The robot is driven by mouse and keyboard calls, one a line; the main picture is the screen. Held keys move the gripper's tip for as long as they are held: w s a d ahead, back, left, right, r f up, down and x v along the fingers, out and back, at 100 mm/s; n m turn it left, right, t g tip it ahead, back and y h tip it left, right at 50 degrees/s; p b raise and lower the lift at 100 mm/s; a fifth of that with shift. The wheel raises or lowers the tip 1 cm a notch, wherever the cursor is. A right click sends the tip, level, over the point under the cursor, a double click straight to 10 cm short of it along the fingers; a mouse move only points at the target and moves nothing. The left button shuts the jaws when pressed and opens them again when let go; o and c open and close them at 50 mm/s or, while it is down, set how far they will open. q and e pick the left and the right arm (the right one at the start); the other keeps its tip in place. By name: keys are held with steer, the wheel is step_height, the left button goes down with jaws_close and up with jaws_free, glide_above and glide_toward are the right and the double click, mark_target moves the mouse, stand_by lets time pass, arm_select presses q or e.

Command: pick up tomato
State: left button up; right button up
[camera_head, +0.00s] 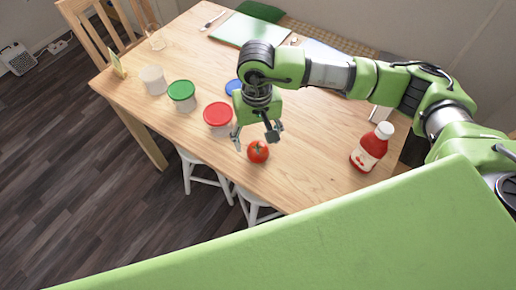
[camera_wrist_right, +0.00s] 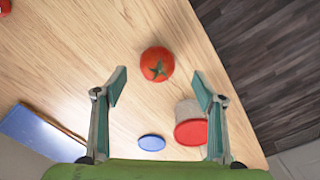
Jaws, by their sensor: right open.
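A red tomato (camera_head: 258,152) with a green stem lies on the wooden table (camera_head: 310,150) near its front edge. My right gripper (camera_head: 254,135) is above the table just behind the tomato, open and empty. In the right wrist view the tomato (camera_wrist_right: 157,64) lies past the tips of the open fingers (camera_wrist_right: 160,88), roughly centred between them. Nothing is between the fingers. My left gripper is not in view.
A red-lidded tub (camera_head: 217,115), a green-lidded tub (camera_head: 182,93) and a pale container (camera_head: 152,79) stand left of the gripper. A blue lid (camera_head: 234,87) is behind. A ketchup bottle (camera_head: 370,148) stands at right. White stools (camera_head: 204,172) are below the front edge.

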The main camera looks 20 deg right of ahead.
mark_target(258, 148)
steer(key=shift+w+d+f, duration=0.1)
steer(key=shift+d+f, duration=0.05)
steer(key=shift+f, duration=0.75)
steer(key=f, duration=0.1)
steer(key=f+p, duration=0.1)
steer(key=f, duration=0.1)
steer(key=f+p, duration=0.1)
steer(key=f, duration=0.1)
steer(key=shift+w, duration=0.3)
steer(key=shift+d+f, duration=0.1)
steer(key=shift+f, duration=0.1)
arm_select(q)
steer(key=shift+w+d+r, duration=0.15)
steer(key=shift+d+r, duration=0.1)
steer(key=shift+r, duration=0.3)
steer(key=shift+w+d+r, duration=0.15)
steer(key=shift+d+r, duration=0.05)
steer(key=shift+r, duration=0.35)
arm_select(e)
steer(key=c, duration=1.3)
